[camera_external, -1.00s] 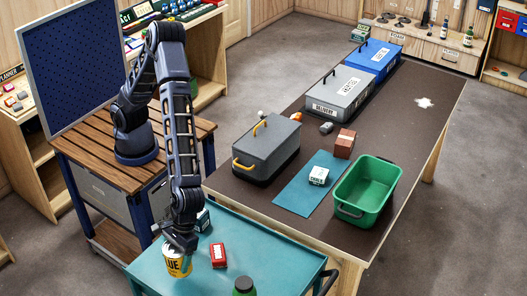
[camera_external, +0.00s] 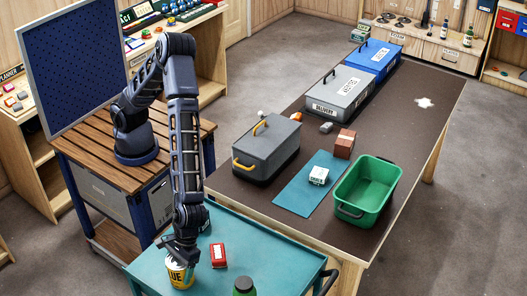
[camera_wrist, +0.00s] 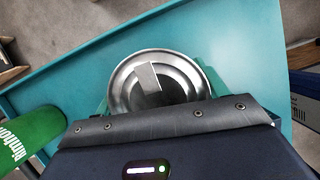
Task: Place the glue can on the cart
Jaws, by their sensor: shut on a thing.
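The glue can (camera_external: 180,275) is a yellow can with dark lettering, at the left front of the teal cart (camera_external: 262,246). In the wrist view its round metal lid (camera_wrist: 158,82) shows just ahead of my gripper. My gripper (camera_external: 180,256) points down over the can and is shut on it; green finger parts show at both sides of the lid in the wrist view. The can is at the cart top; I cannot tell whether its base touches the surface.
A red box (camera_external: 218,255) lies on the cart close right of the can. A green bottle (camera_external: 244,286) stands at the cart's front; it also shows in the wrist view (camera_wrist: 30,138). The brown table (camera_external: 418,142) behind holds a grey toolbox (camera_external: 268,148) and a green bin (camera_external: 366,190).

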